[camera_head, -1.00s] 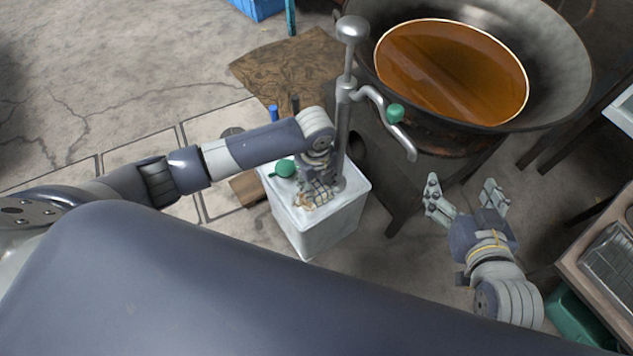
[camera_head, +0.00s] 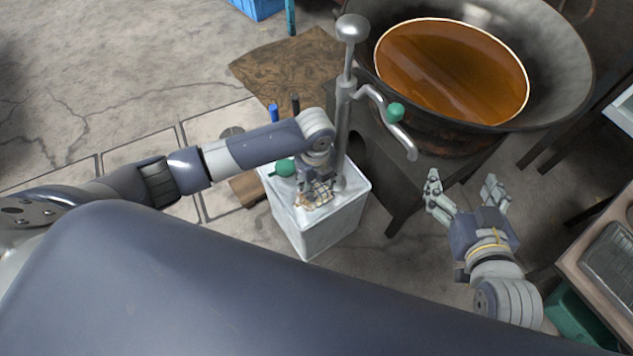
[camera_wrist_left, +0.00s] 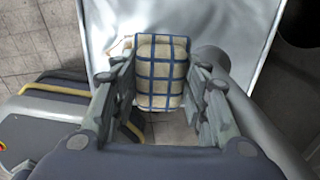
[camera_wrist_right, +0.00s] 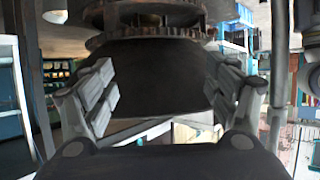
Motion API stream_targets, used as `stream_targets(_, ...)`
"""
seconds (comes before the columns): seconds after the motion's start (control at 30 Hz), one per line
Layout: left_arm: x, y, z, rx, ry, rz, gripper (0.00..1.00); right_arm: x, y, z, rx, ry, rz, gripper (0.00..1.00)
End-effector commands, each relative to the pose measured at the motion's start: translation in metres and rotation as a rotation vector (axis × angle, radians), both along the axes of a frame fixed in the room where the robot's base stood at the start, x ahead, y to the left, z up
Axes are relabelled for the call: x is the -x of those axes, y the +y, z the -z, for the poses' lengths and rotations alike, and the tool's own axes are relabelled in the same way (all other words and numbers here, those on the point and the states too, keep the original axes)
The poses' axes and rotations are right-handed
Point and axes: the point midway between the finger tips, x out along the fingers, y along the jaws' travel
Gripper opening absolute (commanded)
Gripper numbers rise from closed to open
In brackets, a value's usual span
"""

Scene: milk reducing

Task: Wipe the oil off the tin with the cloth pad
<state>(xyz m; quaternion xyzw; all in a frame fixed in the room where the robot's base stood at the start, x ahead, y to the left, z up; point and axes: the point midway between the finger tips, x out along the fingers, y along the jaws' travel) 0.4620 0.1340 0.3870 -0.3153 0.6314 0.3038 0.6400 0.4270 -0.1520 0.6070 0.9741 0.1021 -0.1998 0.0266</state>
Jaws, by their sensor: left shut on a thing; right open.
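The tin (camera_head: 328,232) is a pale, square can standing on the floor at the centre of the head view. The cloth pad (camera_wrist_left: 160,72) is beige with blue check lines. My left gripper (camera_head: 317,188) reaches down over the tin's top and is shut on the pad, which lies between its fingers in the left wrist view. The pad seems to be at the tin's top; I cannot tell whether it touches. A tan patch shows under the gripper, but I cannot tell oil from cloth. My right gripper (camera_head: 466,190) is open and empty, right of the tin.
A metal hand pump (camera_head: 343,130) with a green knob (camera_head: 396,112) on its spout stands at the tin's back right. A green cap (camera_head: 285,167) is at the tin's back left. A large wok (camera_head: 565,75) of brown oil is behind, and a table (camera_head: 580,262) is at the right.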

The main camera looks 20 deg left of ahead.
Motion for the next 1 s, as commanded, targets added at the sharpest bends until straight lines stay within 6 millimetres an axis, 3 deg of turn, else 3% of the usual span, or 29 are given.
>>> stream_targets(1.0, 0.0, 0.0, 0.011, -0.001, 0.001, 0.0, 0.22, -0.011, 0.005, -0.02, -0.024, -0.102, -0.006, 0.8)
